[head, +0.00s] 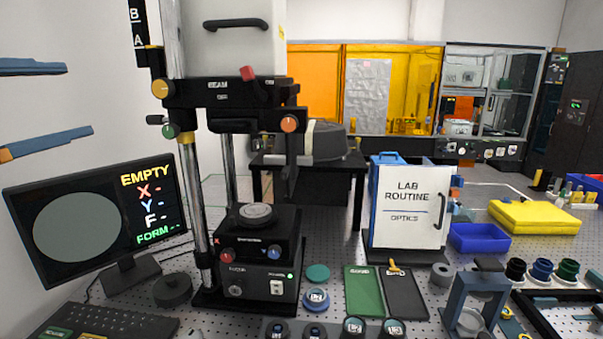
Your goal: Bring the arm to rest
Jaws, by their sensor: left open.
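My left gripper (79,99) reaches in at the left edge, with its two blue-grey fingers wide apart and nothing between them. It is in front of the pale wall, above the monitor (98,210) and left of the interferometer, apart from both. The rest of the left arm is out of the picture. The interferometer (268,270) stands upright on its black base, with a round grey stage (257,213) on top of the lower box. The monitor reads EMPTY beside a plain grey disc. My right gripper is not in view.
A keyboard (103,322) and a dark round puck (172,289) lie below the monitor. Right of the interferometer are green and black mats (364,293), a white LAB ROUTINE box (407,210), a blue tray (478,238) and a yellow case (534,217). Several small pots crowd the front edge.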

